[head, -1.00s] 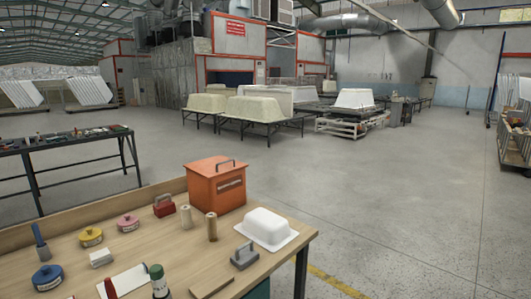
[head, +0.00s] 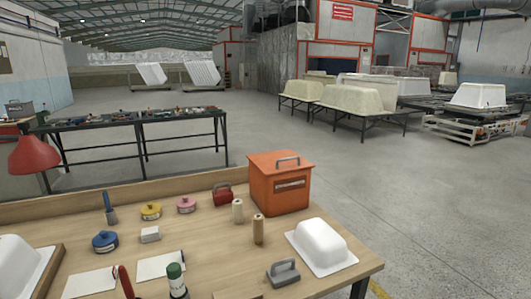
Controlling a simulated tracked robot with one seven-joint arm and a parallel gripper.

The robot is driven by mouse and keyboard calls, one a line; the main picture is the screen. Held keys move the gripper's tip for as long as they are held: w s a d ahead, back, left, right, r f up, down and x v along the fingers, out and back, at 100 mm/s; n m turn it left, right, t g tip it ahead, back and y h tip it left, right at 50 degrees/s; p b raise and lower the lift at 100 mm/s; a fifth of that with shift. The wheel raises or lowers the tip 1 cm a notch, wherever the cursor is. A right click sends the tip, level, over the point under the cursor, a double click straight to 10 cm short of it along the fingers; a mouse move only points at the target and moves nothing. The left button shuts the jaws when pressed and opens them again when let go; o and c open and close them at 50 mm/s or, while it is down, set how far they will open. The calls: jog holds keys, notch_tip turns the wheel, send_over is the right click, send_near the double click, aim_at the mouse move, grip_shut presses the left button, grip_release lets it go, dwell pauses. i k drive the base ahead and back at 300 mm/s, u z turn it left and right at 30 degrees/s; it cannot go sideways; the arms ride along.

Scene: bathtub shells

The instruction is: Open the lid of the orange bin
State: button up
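The orange bin (head: 279,184) stands on the wooden workbench near its back edge, right of the picture's middle. My gripper is not in the head view.
The workbench (head: 215,266) also holds a white tub-shaped moulding (head: 321,245), a grey handled block (head: 283,272), a red handled block (head: 223,194), two wooden cylinders (head: 258,229), and several tins. Open concrete floor (head: 440,200) lies to the right.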

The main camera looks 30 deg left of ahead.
aim_at(279, 156)
jog(key=u, duration=0.55)
jog(key=i, duration=1)
jog(key=u, duration=0.7)
jog(key=k, duration=0.9)
jog(key=u, duration=0.15)
jog(key=i, duration=0.95)
jog(key=z, duration=0.1)
